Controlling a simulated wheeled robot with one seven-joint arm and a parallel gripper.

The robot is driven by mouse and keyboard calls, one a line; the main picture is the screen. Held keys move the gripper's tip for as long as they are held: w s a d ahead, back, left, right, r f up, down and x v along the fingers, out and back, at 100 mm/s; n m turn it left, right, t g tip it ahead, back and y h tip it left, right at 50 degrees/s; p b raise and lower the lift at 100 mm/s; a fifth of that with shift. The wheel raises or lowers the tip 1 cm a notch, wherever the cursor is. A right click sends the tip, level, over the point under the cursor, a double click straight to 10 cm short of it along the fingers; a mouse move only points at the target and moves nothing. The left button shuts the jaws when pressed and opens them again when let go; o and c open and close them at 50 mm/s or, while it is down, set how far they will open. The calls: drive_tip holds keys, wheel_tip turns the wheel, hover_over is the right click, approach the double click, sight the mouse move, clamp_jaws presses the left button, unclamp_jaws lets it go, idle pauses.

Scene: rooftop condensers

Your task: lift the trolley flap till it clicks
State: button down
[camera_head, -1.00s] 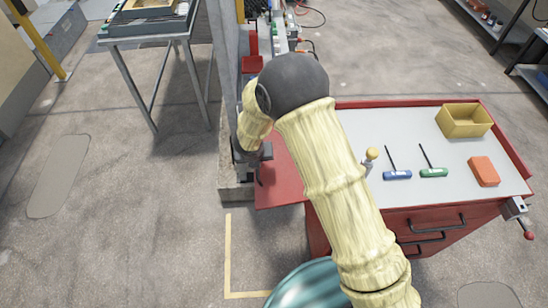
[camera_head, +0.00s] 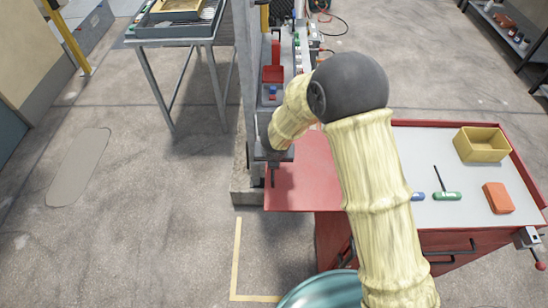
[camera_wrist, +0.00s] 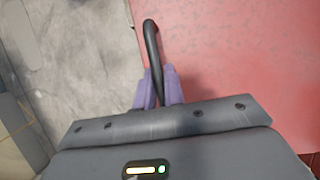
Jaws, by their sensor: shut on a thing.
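The trolley flap (camera_head: 308,180) is a red panel at the left end of the red trolley (camera_head: 445,240). It stands out to the left, roughly level with the trolley top; its exact tilt is unclear. My gripper (camera_head: 273,166) is at the flap's left edge. In the wrist view, my gripper's purple fingers (camera_wrist: 158,88) are shut on a black bar handle (camera_wrist: 151,40) by the edge of the red flap (camera_wrist: 235,60). My arm hides the flap's join with the trolley, so the hinge and any catch are out of sight.
On the trolley top are a yellow bin (camera_head: 482,145), an orange block (camera_head: 498,198) and a green-handled tool (camera_head: 447,196). A grey post (camera_head: 242,90) stands close behind my gripper. A metal table (camera_head: 180,38) is at back left. Floor at left is clear.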

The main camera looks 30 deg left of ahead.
drive_tip(key=c, duration=1.8)
unclamp_jaws()
drive_tip(key=p+v, duration=0.4)
drive_tip(key=v, duration=1.3)
drive_tip(key=shift+d+r, duration=0.1)
drive_tip(key=shift+r, duration=0.1)
